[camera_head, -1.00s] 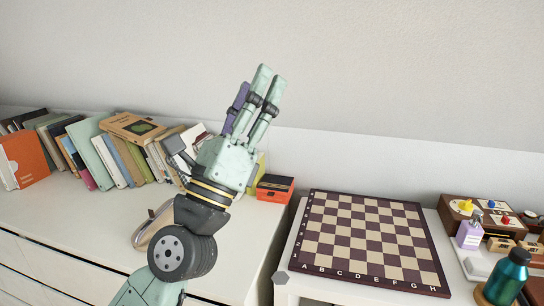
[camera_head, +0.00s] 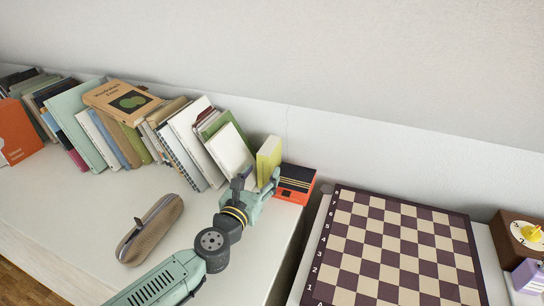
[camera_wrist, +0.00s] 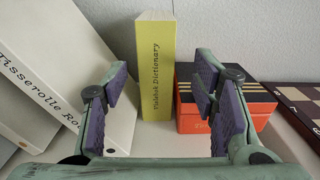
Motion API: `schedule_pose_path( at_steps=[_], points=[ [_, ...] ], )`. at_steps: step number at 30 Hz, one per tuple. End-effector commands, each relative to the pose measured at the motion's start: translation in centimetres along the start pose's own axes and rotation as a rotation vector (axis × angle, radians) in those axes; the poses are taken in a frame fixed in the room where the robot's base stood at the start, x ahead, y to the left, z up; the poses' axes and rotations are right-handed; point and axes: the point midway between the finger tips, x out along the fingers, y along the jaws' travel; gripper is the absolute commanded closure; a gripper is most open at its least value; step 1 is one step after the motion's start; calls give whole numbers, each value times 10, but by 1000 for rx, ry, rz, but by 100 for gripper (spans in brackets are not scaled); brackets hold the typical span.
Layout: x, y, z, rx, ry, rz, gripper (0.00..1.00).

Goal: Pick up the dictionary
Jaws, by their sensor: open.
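The dictionary is a yellow-green upright book (camera_wrist: 156,70) with "Finnish Dictionary" on its spine in the wrist view. In the head view the dictionary (camera_head: 268,160) stands at the right end of the book row. My gripper (camera_wrist: 160,95) is open and empty in the wrist view, its purple-padded fingers apart, with the spine showing between them. In the head view my gripper (camera_head: 262,188) is low in front of the dictionary. I cannot tell the exact gap left to the spine.
An orange and black box (camera_head: 296,184) stands close on the dictionary's right. A white leaning book (camera_head: 230,153) is on its left. A brown pencil case (camera_head: 150,230) lies on the dresser. A chessboard (camera_head: 395,250) is at the right, past a gap between the furniture.

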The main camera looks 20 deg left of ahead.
Motion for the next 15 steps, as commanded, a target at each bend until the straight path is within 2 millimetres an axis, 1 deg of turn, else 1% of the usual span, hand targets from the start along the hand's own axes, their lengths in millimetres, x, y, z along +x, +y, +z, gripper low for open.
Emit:
schedule_pose_path(
  at_steps=[1,3,8,10,15],
  points=[
    [9,0,3,-1,-1,-2,47],
    [17,0,3,-1,-1,-1,47],
    [28,0,2,-2,-2,0,47],
    [36,1,3,-4,-2,0,47],
    [62,3,1,-4,-1,-2,47]
  ],
)
